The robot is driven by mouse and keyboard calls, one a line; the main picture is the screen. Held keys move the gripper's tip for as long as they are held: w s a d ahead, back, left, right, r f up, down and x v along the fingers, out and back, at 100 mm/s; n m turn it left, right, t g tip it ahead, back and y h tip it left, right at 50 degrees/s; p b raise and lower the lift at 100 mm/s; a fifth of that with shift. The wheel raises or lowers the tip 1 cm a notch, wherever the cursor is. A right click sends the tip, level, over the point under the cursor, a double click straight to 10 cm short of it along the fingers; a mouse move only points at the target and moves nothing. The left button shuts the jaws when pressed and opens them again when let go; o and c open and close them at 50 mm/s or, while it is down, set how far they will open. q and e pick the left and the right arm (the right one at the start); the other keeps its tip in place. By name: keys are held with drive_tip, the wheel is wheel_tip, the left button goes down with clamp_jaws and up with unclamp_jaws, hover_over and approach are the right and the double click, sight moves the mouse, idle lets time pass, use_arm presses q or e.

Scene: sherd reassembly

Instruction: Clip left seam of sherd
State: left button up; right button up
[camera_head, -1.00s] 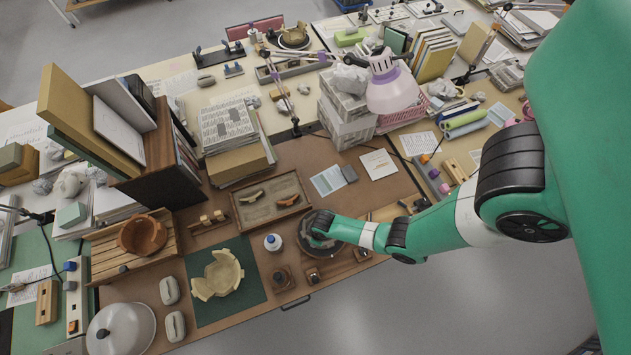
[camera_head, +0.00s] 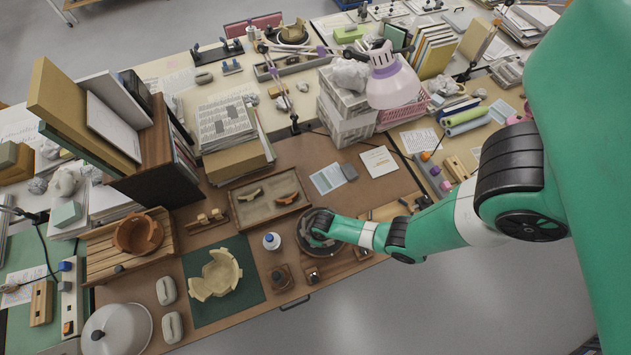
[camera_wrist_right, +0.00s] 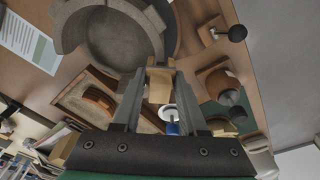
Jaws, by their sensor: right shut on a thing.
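A dark round dish (camera_head: 304,243) stands near the front edge of the brown work board, with my right gripper (camera_head: 318,222) over it. In the right wrist view a grey, broken-rimmed vessel (camera_wrist_right: 70,38) lies at the top, beside the dish's dark surface. My right gripper (camera_wrist_right: 158,102) is shut on a small tan wooden piece, likely a clip (camera_wrist_right: 160,84), held between its fingertips close to the vessel's rim. Whether the piece touches the rim cannot be told. The seam is not clearly visible. My left gripper is not in view.
A shallow tray (camera_head: 238,219) holds two sherds. A white bottle (camera_head: 272,241) and wooden blocks (camera_head: 281,277) stand close to the dish. A cream broken pot (camera_head: 216,277) is on a green mat (camera_head: 247,255); a reddish bowl (camera_head: 138,233) sits on a slatted rack.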

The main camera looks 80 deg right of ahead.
drive_tip(key=shift+f, duration=0.15)
drive_tip(key=shift+f, duration=0.1)
drive_tip(key=shift+f+b, duration=0.25)
drive_tip(key=shift+b, duration=0.25)
drive_tip(key=shift+c, duration=0.9)
drive_tip(key=shift+f, duration=0.15)
drive_tip(key=shift+f+b, duration=0.55)
drive_tip(key=shift+b, duration=0.05)
drive_tip(key=o, duration=1.1)
